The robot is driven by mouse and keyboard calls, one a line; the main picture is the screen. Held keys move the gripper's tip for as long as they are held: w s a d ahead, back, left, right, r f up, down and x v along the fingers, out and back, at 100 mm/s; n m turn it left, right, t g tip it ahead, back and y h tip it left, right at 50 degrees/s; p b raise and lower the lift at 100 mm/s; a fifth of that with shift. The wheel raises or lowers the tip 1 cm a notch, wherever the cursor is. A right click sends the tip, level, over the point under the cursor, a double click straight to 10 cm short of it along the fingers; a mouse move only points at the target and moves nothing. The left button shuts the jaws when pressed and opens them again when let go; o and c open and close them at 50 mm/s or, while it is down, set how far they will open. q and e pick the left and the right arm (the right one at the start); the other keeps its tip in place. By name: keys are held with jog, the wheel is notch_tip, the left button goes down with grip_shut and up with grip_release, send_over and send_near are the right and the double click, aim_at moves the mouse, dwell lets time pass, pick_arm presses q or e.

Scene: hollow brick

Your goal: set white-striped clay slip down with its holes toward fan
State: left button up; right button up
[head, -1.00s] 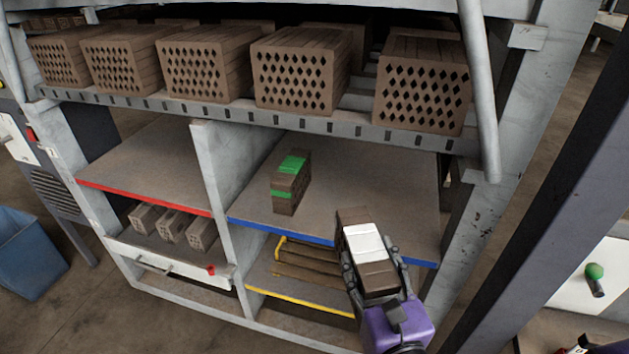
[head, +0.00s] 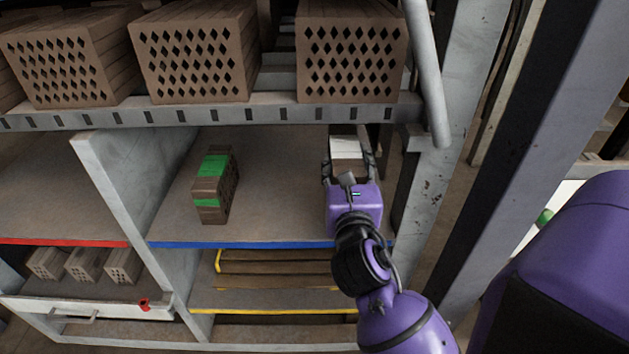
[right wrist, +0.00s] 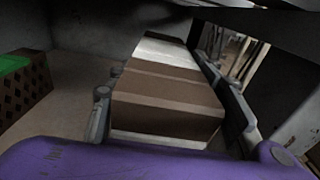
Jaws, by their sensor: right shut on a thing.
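The white-striped clay slip (head: 346,147) is a brown block with a white band, held in my right gripper (head: 348,165) over the right part of the blue-edged shelf (head: 270,205). It also shows in the right wrist view (right wrist: 168,88) between both fingers, its brown faces and white bands toward the camera. Its holes are hidden, and I cannot tell whether it touches the shelf. A green-striped slip (head: 215,185) stands on the same shelf to the left, with holes on its right side. No fan is recognisable. My left gripper is not in view.
Large perforated bricks (head: 352,55) line the rack above. A grey post (head: 440,120) bounds the shelf on the right, close to my gripper. A pale divider (head: 125,185) bounds it on the left. Bare shelf lies between the green-striped slip and my gripper.

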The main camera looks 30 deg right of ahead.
jog(key=w, duration=0.1)
jog(key=w+f, duration=0.1)
jog(key=w, duration=0.2)
jog(key=shift+d+f, duration=0.25)
pick_arm(q)
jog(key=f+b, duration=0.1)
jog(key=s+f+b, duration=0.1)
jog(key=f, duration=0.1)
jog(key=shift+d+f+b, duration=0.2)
jog(key=shift+b, duration=0.2)
pick_arm(e)
jog(key=w+f, duration=0.1)
jog(key=f, duration=0.2)
jog(key=w+f, duration=0.2)
jog(key=f, duration=0.1)
jog(key=w+f, duration=0.2)
jog(key=f, duration=0.1)
jog(key=shift+d, duration=0.35)
jog(key=shift+w, duration=0.1)
jog(key=shift+f, duration=0.1)
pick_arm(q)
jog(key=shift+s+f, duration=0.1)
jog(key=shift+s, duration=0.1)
pick_arm(e)
jog(key=o, duration=1.3)
jog(key=shift+f, duration=0.15)
